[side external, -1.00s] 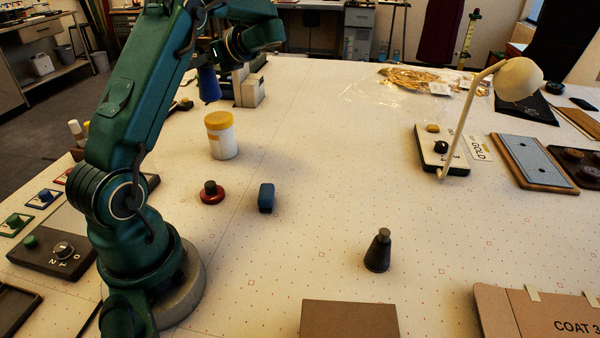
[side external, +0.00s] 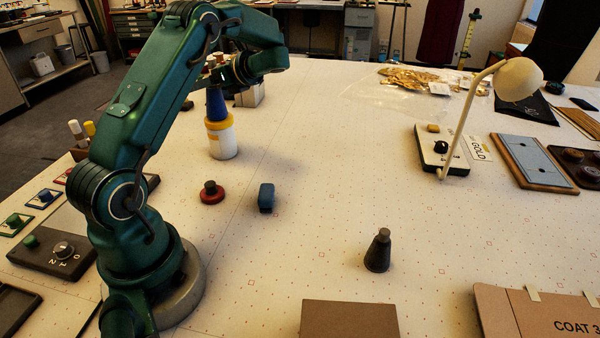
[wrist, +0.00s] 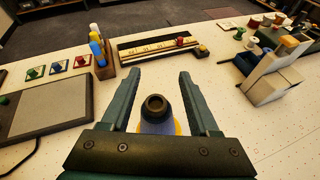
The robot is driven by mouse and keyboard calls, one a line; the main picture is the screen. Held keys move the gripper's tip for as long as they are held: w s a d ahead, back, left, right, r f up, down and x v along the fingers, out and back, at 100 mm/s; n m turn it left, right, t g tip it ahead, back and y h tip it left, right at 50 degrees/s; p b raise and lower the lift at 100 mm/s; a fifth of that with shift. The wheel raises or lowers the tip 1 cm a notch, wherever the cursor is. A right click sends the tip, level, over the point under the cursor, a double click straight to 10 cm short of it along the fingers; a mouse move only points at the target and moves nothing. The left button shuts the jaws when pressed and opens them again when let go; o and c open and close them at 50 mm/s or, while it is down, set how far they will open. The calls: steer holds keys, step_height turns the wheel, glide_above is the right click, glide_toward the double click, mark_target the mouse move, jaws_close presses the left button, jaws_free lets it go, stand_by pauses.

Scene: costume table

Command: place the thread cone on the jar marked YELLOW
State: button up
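The blue thread cone (side external: 216,106) stands upright on the yellow lid of the white jar (side external: 222,142) in the side view, its base appearing to touch the lid. No lettering can be read on the jar. My gripper (side external: 226,82) is at the upper part of the cone. In the wrist view, the cone's dark top (wrist: 155,106) lies between the two fingers of my gripper (wrist: 159,76). The fingers look open, with gaps on both sides of the cone. Yellow lid shows beside the cone; my palm hides most of the jar.
A red-based knob (side external: 211,192) and a blue block (side external: 266,198) stand in front of the jar. A pale block stand (side external: 250,92) is close behind my gripper. A dark cone-shaped weight (side external: 378,251) stands right of centre.

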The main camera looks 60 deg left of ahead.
steer(key=shift+r, duration=0.2)
steer(key=w+d+r+n+t+h, duration=0.1)
steer(key=w+d+r+t+h, duration=0.15)
steer(key=d, duration=0.55)
steer(key=w+d+r+n+t+h, duration=0.1)
steer(key=d+r+n+t, duration=0.15)
steer(key=d, duration=0.65)
steer(key=s+d+f+n+t+h, duration=0.2)
steer(key=s+d+n+t+h, duration=0.1)
steer(key=d, duration=0.7)
steer(key=s+d+f+n+t+h, duration=0.2)
steer(key=s+d+n+h, duration=0.3)
steer(key=d, duration=0.5)
steer(key=shift+s+f+n+t+h, duration=0.35)
steer(key=shift+s+n+t, duration=0.55)
steer(key=shift+s+n, duration=0.25)
